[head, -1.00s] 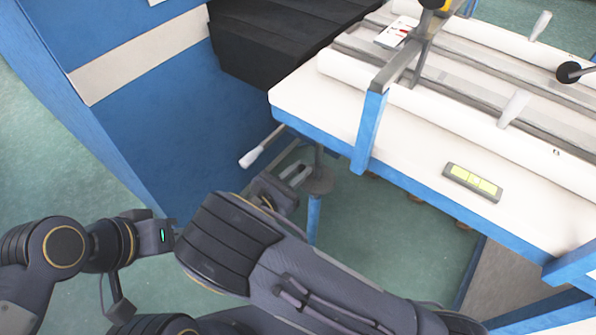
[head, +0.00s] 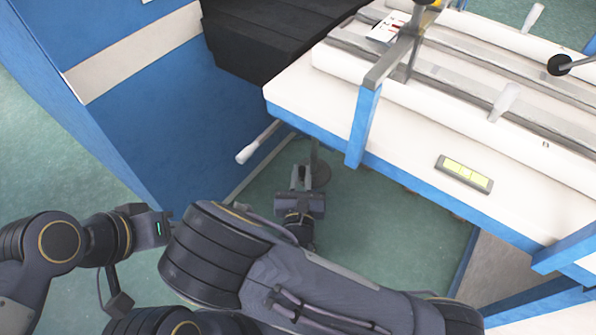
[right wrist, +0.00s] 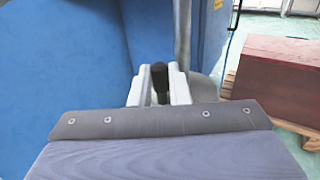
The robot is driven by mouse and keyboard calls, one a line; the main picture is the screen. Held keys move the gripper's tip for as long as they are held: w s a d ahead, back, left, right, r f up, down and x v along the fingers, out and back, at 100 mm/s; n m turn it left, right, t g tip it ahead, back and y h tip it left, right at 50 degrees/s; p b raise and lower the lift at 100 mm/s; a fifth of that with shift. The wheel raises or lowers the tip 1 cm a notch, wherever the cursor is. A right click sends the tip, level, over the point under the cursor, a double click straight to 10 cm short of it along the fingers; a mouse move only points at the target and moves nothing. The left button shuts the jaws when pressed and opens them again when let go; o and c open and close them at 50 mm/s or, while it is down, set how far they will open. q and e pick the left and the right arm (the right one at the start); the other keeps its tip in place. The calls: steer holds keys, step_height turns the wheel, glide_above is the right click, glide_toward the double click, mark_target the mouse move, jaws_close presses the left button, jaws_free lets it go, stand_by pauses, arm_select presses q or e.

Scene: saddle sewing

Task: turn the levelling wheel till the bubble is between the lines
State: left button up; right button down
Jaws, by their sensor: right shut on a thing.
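The levelling wheel (head: 318,178) is a grey disc on an upright screw under the left end of the white-topped table. My right gripper (head: 300,176) is at the wheel's left side. It is shut on a dark upright handle (right wrist: 159,78), which stands between its pale fingers in the right wrist view. The level (head: 465,174) is a grey frame with a yellow-green vial on the table's front edge. Its bubble is too small to place against the lines. My left arm is at the left; its fingers are hidden.
A pale-gripped lever (head: 257,142) sticks out left of the wheel. A blue cabinet (head: 150,110) stands at the left and a blue table bracket (head: 363,128) at the right. In the right wrist view a red-brown block (right wrist: 275,80) lies on a pallet.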

steer(key=shift+s+d+n+y, duration=0.15)
steer(key=shift+d+n+y, duration=0.1)
steer(key=shift+n+y, duration=0.5)
steer(key=shift+s+d+n+y, duration=0.1)
steer(key=shift+d+n+y, duration=0.2)
steer(key=shift+y, duration=0.75)
steer(key=c, duration=1.4)
jaws_free()
steer(key=shift+s, duration=0.1)
steer(key=s, duration=0.2)
steer(key=s+b, duration=0.1)
steer(key=s, duration=0.2)
steer(key=s+d, duration=0.1)
steer(key=s, duration=0.1)
steer(key=shift+s, duration=0.25)
steer(key=shift+s+d, duration=0.1)
